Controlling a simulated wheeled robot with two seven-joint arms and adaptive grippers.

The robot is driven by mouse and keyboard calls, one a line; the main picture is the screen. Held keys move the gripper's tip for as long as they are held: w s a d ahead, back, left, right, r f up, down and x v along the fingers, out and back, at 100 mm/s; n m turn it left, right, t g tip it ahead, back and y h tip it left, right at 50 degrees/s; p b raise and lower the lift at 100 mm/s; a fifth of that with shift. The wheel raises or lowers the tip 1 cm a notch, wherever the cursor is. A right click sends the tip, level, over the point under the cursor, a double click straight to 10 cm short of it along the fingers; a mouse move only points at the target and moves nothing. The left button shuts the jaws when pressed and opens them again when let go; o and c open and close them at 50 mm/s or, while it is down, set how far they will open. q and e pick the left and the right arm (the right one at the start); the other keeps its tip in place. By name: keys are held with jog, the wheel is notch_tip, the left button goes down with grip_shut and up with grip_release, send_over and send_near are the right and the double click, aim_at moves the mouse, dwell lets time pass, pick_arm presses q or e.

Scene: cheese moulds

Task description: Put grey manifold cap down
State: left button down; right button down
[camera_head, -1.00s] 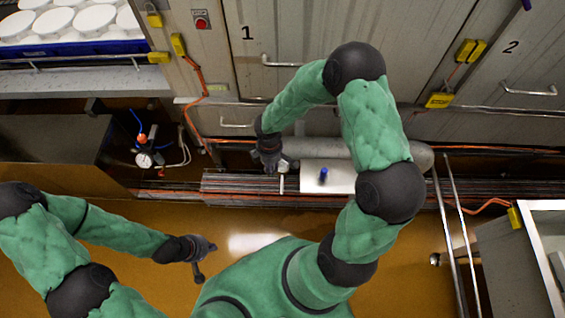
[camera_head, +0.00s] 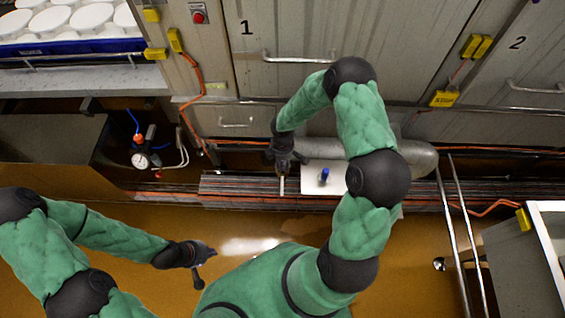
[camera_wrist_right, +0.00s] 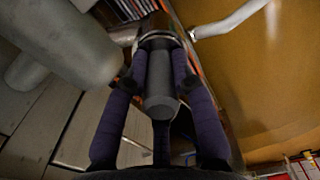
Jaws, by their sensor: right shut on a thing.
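The grey manifold cap (camera_wrist_right: 160,92) is a plain grey cylinder in the right wrist view. The purple fingers of my right gripper (camera_wrist_right: 160,75) are closed around it. Its far end is close to a round metal collar (camera_wrist_right: 157,40); I cannot tell whether they touch.
A large grey pipe (camera_head: 320,148) runs close behind my right gripper. A pressure gauge (camera_head: 140,160) with hoses is at left. Metal rails (camera_head: 459,225) and a pale-topped cabinet (camera_head: 545,235) stand at right. The floor near my left gripper is clear.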

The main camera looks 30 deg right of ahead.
jog(key=shift+r, duration=0.1)
jog(key=shift+f, duration=0.2)
jog(key=c, duration=1)
grip_release()
jog(key=shift+c, duration=0.2)
jog(key=shift+r, duration=0.2)
